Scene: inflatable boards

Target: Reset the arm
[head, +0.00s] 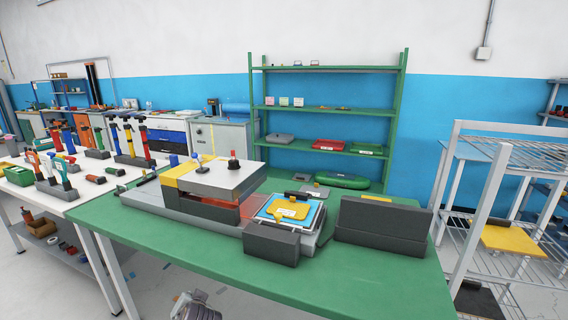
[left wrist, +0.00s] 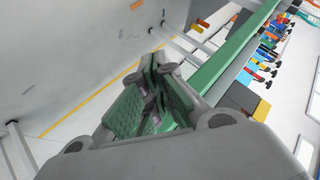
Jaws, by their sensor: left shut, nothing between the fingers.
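My left gripper (left wrist: 154,75) fills the middle of the left wrist view, with its green-padded fingers shut and nothing between them. It hangs over the floor beside the green table (left wrist: 235,50). In the head view, part of what looks like the same gripper (head: 195,307) shows at the bottom edge, in front of the green table (head: 330,285) and below its top. The rest of the left arm is hidden there. My right gripper is in neither view.
On the table stand a press-like machine (head: 215,178) with a blue-and-yellow board (head: 290,211), a dark grey box (head: 271,244) and a dark case (head: 382,225). A white tool table (head: 85,200) is at left, a wire rack (head: 510,155) at right. The floor in front is free.

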